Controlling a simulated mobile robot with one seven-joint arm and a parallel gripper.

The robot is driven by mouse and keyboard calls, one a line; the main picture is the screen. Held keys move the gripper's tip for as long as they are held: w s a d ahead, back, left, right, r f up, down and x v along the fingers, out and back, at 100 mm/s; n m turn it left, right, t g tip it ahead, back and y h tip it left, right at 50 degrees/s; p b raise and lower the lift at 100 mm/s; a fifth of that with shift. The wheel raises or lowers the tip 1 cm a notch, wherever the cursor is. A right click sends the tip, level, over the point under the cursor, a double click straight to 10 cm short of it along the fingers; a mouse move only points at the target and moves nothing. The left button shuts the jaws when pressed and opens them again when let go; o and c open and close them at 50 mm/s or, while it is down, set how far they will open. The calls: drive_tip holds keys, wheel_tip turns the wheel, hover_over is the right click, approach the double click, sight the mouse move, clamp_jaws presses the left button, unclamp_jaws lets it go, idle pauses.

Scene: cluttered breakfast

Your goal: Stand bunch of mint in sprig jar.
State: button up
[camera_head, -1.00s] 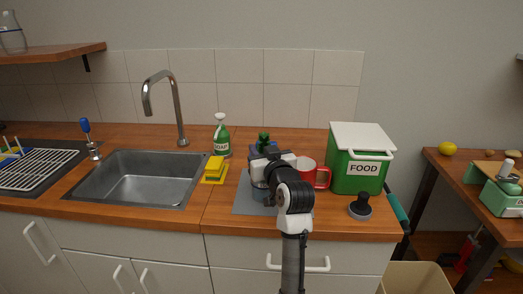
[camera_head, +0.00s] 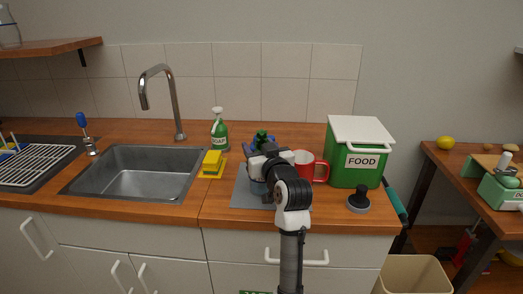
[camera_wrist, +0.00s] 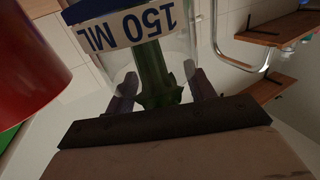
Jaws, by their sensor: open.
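The bunch of mint (camera_head: 262,136) shows as a small green top just beyond my gripper in the head view. In the wrist view its thick green stem (camera_wrist: 155,75) stands between my fingers and appears to be inside clear glass. That glass is the sprig jar (camera_wrist: 186,48), with a blue and white label reading 150 ML, upside down in this view. My gripper (camera_wrist: 163,92) is open, with one finger on each side of the stem; contact cannot be told. In the head view my arm hides most of the jar.
A red mug (camera_head: 306,166) stands close on the right, and the green FOOD bin (camera_head: 357,153) is beyond it. A grey mat (camera_head: 244,194) lies underneath. A yellow sponge (camera_head: 213,160), a green spray bottle (camera_head: 219,130) and the sink (camera_head: 135,173) are to the left. A black-knobbed object (camera_head: 359,200) is front right.

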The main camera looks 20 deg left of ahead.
drive_tip(key=b+v, duration=0.2)
drive_tip(key=v, duration=1.1)
drive_tip(key=shift+s+d, duration=0.25)
drive_tip(key=shift+s, duration=0.05)
